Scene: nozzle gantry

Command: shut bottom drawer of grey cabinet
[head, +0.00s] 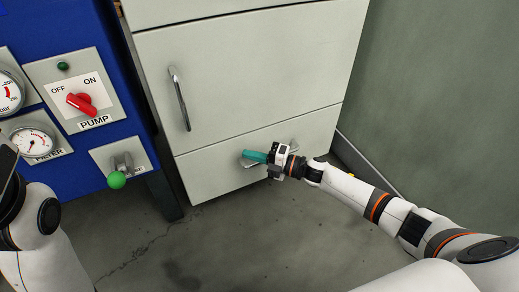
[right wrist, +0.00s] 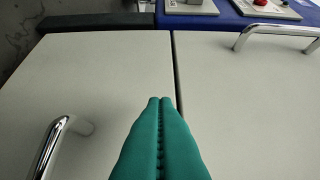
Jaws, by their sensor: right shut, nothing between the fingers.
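The grey cabinet (head: 240,65) stands in the middle of the head view. Its bottom drawer (head: 215,178) is the lowest front and looks flush or nearly flush with the door (head: 235,85) above. The drawer's bar handle (head: 249,164) is partly hidden behind my right gripper (head: 246,155). The right gripper's teal fingers are shut and empty, close to the drawer front. In the right wrist view the closed fingers (right wrist: 160,100) point along the drawer front near the seam, with the drawer handle (right wrist: 50,145) to their left. Whether they touch is unclear. My left gripper is out of view.
A blue panel (head: 60,20) with a red pump switch (head: 82,103), gauges and a green-knobbed lever (head: 117,179) stands left of the cabinet. The door's vertical handle (head: 180,98) sticks out above the drawer. A wall (head: 440,100) bounds the right. The floor (head: 220,245) in front is clear.

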